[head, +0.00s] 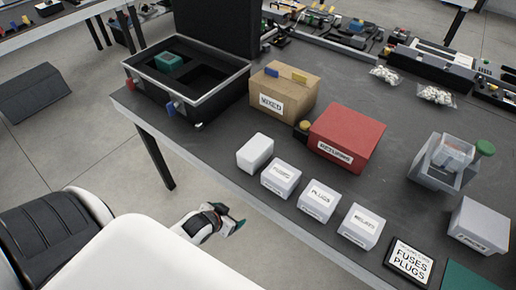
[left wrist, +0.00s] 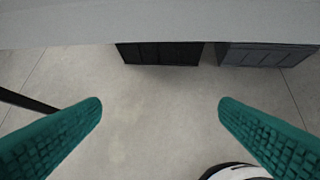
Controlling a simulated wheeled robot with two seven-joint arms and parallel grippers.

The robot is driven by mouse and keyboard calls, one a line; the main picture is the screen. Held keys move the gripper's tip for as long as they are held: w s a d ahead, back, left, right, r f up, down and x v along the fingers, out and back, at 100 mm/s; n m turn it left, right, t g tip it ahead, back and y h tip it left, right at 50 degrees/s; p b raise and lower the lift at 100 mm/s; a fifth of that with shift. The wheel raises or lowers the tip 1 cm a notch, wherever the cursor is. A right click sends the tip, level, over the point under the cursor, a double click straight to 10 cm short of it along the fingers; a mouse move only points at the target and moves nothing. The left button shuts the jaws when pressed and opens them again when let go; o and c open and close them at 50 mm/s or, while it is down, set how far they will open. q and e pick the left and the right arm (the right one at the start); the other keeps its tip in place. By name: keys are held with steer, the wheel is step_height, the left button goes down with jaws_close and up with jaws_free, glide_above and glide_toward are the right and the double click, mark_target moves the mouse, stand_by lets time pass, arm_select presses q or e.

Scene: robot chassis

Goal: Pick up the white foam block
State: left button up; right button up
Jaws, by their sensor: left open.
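A plain white block (head: 255,153) with rounded edges and no label, which looks like the foam block, sits on the dark table near its front edge. It stands at the left end of a row of white labelled boxes. My left gripper (head: 235,224) is below and in front of the table edge, apart from the block. In the left wrist view its two green ribbed fingers (left wrist: 160,112) are spread wide, with only floor between them. The block does not show in that view. My right gripper is not in view.
White boxes labelled fuses (head: 281,179) and plugs (head: 318,201) stand beside the block. Behind are a red box (head: 347,136), a cardboard box (head: 284,92) and an open black case (head: 127,87). The table edge (head: 225,180) lies between gripper and block.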

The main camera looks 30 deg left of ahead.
mark_target(254, 148)
arm_select(q)
steer(key=w+r+t+h+p, duration=0.1)
steer(key=w+r+t, duration=0.15)
steer(key=r, duration=0.65)
steer(key=w+r+t, duration=0.2)
steer(key=w+r, duration=0.1)
steer(key=r, duration=0.7)
steer(key=w, duration=0.2)
steer(key=w+f, duration=0.1)
steer(key=w, duration=0.4)
steer(key=shift+a+f+p, duration=0.35)
steer(key=shift+f+p, duration=0.05)
steer(key=shift+w+f, duration=0.15)
steer(key=shift+w, duration=0.05)
steer(key=shift+w+a+f, duration=0.1)
steer(key=shift+w, duration=0.35)
steer(key=x, duration=0.3)
steer(key=shift+w+a+p, duration=0.2)
steer(key=shift+w+p, duration=0.1)
steer(key=shift+p, duration=0.1)
steer(key=shift+w+f, duration=0.15)
steer(key=shift+w, duration=0.25)
steer(key=shift+d, duration=0.1)
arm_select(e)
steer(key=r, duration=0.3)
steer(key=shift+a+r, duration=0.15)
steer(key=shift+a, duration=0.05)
